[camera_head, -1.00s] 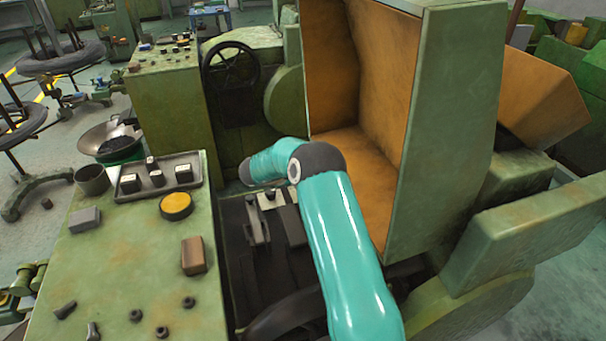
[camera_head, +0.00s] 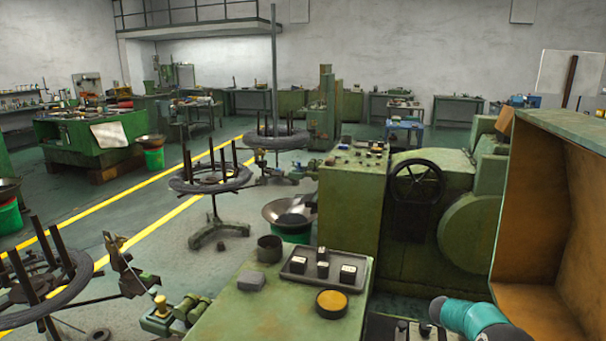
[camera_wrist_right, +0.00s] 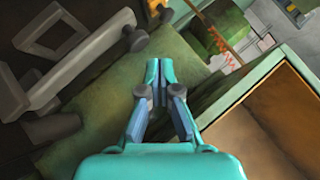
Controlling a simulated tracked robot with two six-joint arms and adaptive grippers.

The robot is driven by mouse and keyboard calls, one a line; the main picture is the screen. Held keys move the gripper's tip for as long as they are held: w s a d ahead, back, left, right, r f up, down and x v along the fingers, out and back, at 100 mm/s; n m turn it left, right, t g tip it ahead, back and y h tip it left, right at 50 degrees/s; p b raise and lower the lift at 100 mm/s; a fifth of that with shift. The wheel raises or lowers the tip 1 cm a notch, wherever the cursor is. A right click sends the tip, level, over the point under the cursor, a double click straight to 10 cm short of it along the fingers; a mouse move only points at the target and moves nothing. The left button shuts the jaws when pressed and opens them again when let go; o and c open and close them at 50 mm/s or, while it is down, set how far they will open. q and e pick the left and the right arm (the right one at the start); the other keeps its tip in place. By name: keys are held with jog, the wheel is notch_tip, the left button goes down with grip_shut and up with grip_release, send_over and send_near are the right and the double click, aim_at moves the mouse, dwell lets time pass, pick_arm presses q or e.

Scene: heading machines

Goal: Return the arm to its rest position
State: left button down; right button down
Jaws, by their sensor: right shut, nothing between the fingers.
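My right gripper (camera_wrist_right: 158,72) shows in the right wrist view, with its teal fingertips together and nothing between them. Blurred green machine surfaces lie behind it. The open orange-lined cabinet (camera_wrist_right: 262,130) is to its right, apart from the fingertips in the picture. In the head view, only a short teal and dark part of my arm (camera_head: 468,318) shows at the lower right, left of the orange-lined cabinet (camera_head: 545,235). The fingers are not visible there. My left gripper is in neither view.
A machine with a black handwheel (camera_head: 417,183) is behind. Wire-coil stands (camera_head: 210,180) occupy the floor at left.

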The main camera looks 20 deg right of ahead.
jog(key=shift+x, duration=1.25)
